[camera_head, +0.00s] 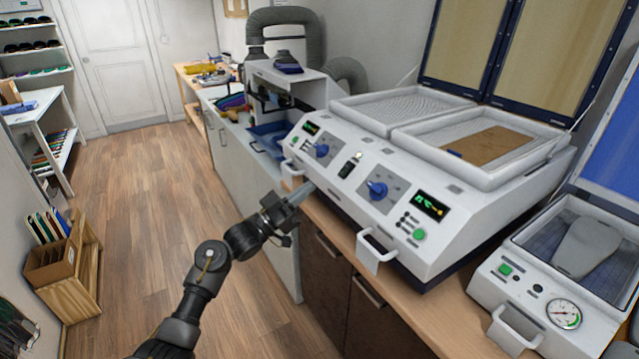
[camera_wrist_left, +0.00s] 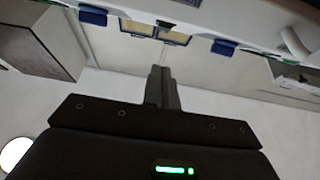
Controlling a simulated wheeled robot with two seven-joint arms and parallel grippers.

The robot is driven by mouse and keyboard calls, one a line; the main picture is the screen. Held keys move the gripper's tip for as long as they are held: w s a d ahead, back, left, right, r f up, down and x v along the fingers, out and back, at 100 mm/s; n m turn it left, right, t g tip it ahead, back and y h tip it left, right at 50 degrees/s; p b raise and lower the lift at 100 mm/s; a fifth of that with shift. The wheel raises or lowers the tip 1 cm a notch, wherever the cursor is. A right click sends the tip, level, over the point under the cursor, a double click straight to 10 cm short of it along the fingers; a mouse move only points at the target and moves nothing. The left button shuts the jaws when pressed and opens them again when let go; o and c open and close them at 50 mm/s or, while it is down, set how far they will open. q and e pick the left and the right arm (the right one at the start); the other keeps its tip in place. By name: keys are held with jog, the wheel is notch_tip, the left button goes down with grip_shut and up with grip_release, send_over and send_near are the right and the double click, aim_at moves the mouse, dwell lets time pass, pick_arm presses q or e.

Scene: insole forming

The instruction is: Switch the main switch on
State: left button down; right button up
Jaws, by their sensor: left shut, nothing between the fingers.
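A white two-bay forming machine (camera_head: 325,187) stands on the wooden counter. Between its two blue knobs, a small dark rocker (camera_head: 347,168), which looks like the main switch, sits on the sloped front panel; I cannot tell its position. My left gripper (camera_head: 303,191) is shut and empty, in front of the panel, just below and left of the rocker and apart from it. In the left wrist view the closed fingers (camera_wrist_left: 163,88) point toward the panel, with the dark rocker (camera_wrist_left: 165,24) beyond their tips. My right gripper is not in view.
The left knob (camera_head: 321,150) and right knob (camera_head: 377,189) flank the rocker. White handles (camera_head: 374,254) stick out from the machine's front. A smaller press with a gauge (camera_head: 563,314) stands at right.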

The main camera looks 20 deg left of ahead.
pick_arm(q)
jog(key=v, duration=0.3)
jog(key=shift+s+a+f+b, duration=0.15)
jog(key=shift+b, duration=0.2)
